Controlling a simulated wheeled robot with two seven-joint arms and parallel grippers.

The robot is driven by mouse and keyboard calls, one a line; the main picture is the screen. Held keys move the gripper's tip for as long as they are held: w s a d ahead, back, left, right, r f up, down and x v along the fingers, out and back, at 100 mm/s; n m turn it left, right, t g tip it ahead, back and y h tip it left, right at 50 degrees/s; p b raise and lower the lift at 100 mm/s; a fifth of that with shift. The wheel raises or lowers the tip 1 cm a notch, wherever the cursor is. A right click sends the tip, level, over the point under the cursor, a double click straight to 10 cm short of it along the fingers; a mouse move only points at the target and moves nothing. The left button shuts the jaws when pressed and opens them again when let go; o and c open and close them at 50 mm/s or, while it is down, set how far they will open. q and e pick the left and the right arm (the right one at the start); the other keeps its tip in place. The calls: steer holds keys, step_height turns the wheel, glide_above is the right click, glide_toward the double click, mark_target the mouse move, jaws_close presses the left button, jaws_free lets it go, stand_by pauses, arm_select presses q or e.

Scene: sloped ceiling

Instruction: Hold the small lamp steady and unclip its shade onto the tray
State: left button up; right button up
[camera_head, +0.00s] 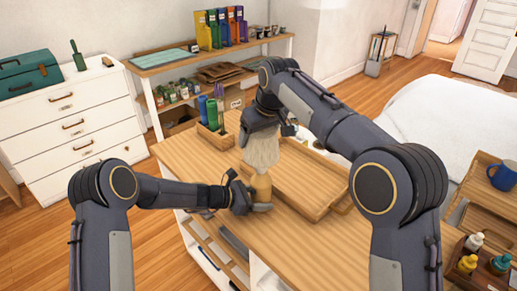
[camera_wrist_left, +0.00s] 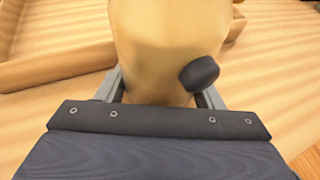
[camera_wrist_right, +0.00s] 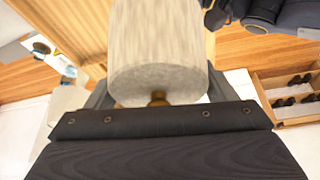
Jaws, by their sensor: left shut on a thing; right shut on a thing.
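The small lamp has a tan wooden base (camera_head: 261,190) standing on the wooden table, and its base fills the upper middle of the left wrist view (camera_wrist_left: 165,45) with a dark knob on its side. My left gripper (camera_head: 243,196) is shut on the base from the left. The pale grey shade (camera_head: 262,151) is above the base, and it shows in the right wrist view (camera_wrist_right: 158,50) with a brass-coloured piece at its end. My right gripper (camera_head: 262,128) is shut on the shade from above. Whether shade and base touch is hard to tell. The wooden tray (camera_head: 312,180) lies right of the lamp.
A wooden holder (camera_head: 213,135) with several bottles stands at the table's back left. The table's front (camera_head: 310,235) is clear. A side stand at the right holds a blue mug (camera_head: 502,175) and small bottles (camera_head: 470,245).

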steer(key=shift+r, duration=0.7)
steer(key=shift+r, duration=3)
arm_select(q)
steer(key=o, duration=1.3)
steer(key=shift+a, duration=0.1)
steer(key=v, duration=1.1)
steer(key=shift+s+a+r, duration=0.15)
steer(key=shift+a+r, duration=0.05)
steer(key=shift+a, duration=0.1)
